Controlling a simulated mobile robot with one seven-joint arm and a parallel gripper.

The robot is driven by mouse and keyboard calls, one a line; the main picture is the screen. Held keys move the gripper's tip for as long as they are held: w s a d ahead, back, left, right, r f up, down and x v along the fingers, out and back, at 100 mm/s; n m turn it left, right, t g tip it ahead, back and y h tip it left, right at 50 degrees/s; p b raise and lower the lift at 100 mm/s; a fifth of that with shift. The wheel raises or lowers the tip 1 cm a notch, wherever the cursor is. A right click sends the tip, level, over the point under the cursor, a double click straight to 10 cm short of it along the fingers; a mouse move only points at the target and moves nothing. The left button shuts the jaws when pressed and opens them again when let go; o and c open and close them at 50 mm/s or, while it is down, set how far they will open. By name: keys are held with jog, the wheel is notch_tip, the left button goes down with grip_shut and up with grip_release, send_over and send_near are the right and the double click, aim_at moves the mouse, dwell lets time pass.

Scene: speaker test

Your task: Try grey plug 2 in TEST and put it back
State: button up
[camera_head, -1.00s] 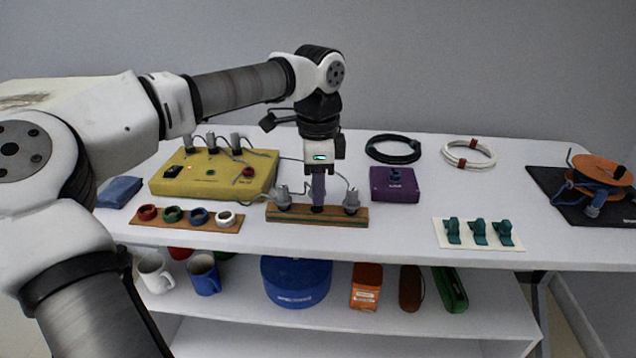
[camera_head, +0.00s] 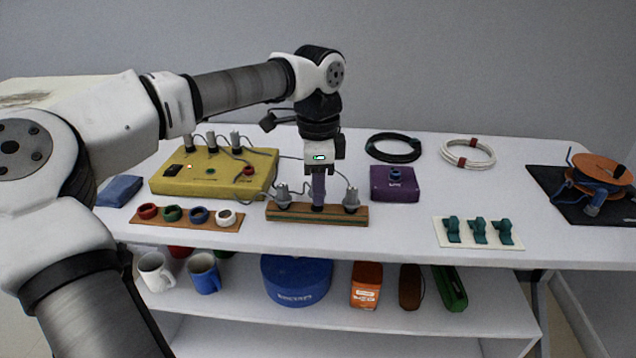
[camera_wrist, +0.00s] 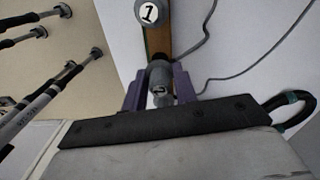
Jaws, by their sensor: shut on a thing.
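My gripper (camera_head: 318,205) points straight down at the middle of the wooden plug rack (camera_head: 334,216). Its purple fingers are shut on a grey plug, which they hide in the head view. In the wrist view this grey plug (camera_wrist: 160,78) shows between the fingers; its label is hard to read. The plug is at the rack's middle place; I cannot tell whether it is fully seated. Another grey plug (camera_head: 283,196) stands at the rack's left end, and one (camera_head: 351,199) at its right end. A plug marked 1 (camera_wrist: 149,12) shows in the wrist view. No TEST label is readable.
A yellow box (camera_head: 220,185) with several plugs and cables stands behind left. A purple box (camera_head: 395,185) is right of the rack. Coloured rings (camera_head: 198,215) lie left, teal clips (camera_head: 479,232) right. Grey cables (camera_wrist: 208,40) run beside the rack.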

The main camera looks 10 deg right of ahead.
jog(key=shift+f+b, duration=0.7)
jog(key=shift+f, duration=0.25)
dwell(0.4)
jog(key=o, duration=1.2)
jog(key=shift+c, duration=0.2)
jog(key=shift+r, duration=0.1)
jog(key=shift+r+p, duration=3.2)
jog(key=shift+r, duration=0.55)
